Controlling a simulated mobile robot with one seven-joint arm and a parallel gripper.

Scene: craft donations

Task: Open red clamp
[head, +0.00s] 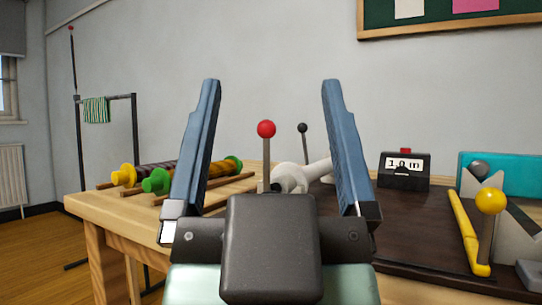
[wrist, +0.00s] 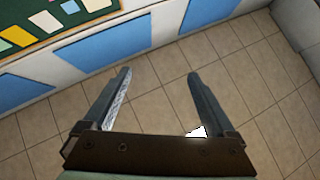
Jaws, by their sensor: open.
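A red ball knob (head: 266,129) tops an upright metal lever in the head view. The lever's base is hidden behind my gripper. My gripper (head: 270,85) is open and empty, its two blue fingers spread wide. In the head view the red knob shows between the fingers, but it lies farther off and is not touched. In the wrist view my gripper (wrist: 158,75) shows with only floor and wall beyond it, and no clamp is in sight there.
A wooden table (head: 125,222) carries fabric rolls with green and yellow ends (head: 157,181), a white roll (head: 290,178), a black-knobbed lever (head: 303,128), a counter reading about 1.0 m (head: 404,171), a yellow-knobbed lever (head: 491,201) and a teal block (head: 515,172). A rack (head: 135,150) stands at left.

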